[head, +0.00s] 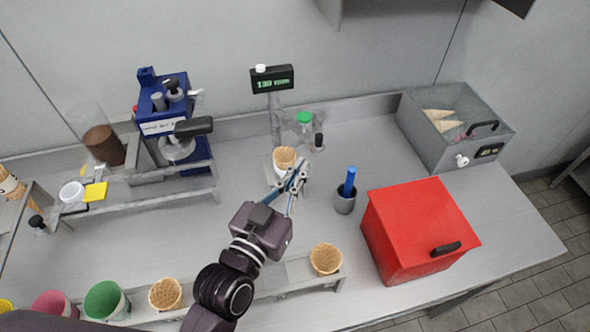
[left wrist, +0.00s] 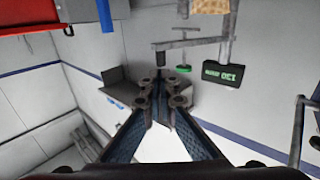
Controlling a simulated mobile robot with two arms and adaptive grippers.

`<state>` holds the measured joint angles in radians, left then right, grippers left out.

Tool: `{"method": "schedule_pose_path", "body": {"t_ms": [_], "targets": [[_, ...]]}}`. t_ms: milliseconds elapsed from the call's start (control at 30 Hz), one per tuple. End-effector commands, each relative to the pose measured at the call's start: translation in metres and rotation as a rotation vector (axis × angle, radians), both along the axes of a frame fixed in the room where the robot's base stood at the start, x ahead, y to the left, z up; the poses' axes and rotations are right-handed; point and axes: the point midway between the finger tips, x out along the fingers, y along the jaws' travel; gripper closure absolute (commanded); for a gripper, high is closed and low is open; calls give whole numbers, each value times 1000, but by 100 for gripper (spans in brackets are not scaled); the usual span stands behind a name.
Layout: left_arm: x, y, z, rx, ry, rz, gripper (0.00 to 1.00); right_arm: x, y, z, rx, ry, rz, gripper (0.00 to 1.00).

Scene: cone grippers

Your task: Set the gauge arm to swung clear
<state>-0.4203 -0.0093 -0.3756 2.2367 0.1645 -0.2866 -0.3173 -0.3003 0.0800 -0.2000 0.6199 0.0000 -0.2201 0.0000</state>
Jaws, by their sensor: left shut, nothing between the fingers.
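The gauge post (head: 276,120) carries a dark display (head: 272,79) with green digits. What looks like the gauge arm is a grey bar (left wrist: 195,43) reaching left from the post in the left wrist view, with a short downward end piece. In the head view a black-topped grey piece (head: 318,142) stands right of the post, probably the arm's end. A waffle cone (head: 284,157) stands at the post's foot. My left gripper (head: 298,176) is shut and empty, just in front and right of this cone; its fingertips (left wrist: 160,85) meet in the wrist view. My right gripper is not in view.
A green-topped piece (head: 304,118) stands behind the black-topped one. A grey cup with a blue stick (head: 346,198) and a red box (head: 415,230) stand right. A blue machine (head: 168,120) is left. Cones stand in the front rack (head: 290,280).

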Motion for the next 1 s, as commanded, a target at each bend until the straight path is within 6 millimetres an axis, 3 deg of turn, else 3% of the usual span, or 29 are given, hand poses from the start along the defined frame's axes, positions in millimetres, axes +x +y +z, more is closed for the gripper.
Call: {"method": "schedule_pose_path", "body": {"t_ms": [200, 400, 1000], "targets": [[35, -15, 4, -3, -1, 0, 100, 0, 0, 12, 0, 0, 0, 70], [53, -22, 2, -1, -1, 0, 100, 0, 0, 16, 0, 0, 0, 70], [57, -25, 1, -1, -1, 0, 100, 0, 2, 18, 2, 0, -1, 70]]}}
